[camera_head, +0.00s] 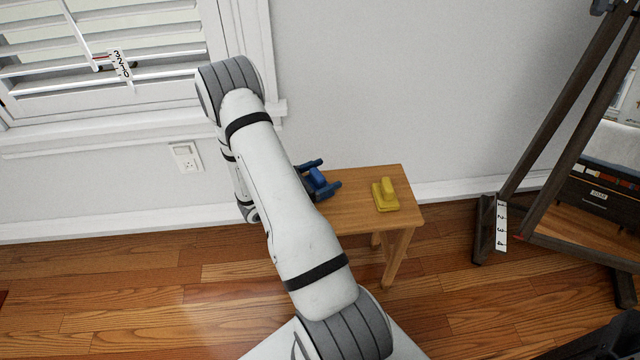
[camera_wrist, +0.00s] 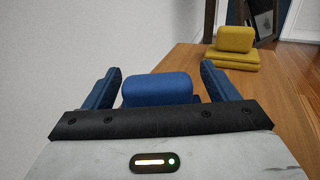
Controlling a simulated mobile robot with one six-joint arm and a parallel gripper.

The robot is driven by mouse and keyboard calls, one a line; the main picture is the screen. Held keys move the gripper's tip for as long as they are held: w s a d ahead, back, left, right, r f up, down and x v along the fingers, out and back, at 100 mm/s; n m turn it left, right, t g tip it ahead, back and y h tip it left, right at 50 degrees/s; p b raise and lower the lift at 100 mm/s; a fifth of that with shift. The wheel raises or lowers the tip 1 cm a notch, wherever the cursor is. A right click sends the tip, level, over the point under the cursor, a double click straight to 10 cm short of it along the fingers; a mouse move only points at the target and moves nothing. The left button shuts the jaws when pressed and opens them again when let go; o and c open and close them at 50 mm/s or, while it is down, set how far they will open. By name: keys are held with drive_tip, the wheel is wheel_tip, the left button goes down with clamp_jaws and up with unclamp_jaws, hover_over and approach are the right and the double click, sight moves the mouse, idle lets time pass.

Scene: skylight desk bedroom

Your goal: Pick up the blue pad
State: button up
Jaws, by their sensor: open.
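The blue pad (camera_wrist: 158,88) is a rounded blue block; in the wrist view it sits between my gripper's two fingers, with gaps on both sides. My gripper (camera_wrist: 160,82) is open around it, and its dark palm edge hides the pad's lower part. In the head view the blue pad (camera_head: 317,178) shows at the left part of the small wooden table (camera_head: 350,213), between the dark blue fingers of my gripper (camera_head: 325,174). My arm hides the table's left end. Whether the pad rests on the table is hidden.
A yellow pad on a flat yellow base (camera_head: 385,196) stands on the table to the right; the yellow pad also shows in the wrist view (camera_wrist: 235,40). The wall (camera_head: 400,80) is close behind the table. A dark wooden frame (camera_head: 540,130) stands on the floor at right.

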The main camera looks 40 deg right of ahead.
drive_tip(key=shift+d, duration=0.2)
drive_tip(key=c, duration=1.1)
drive_tip(key=shift+r, duration=0.1)
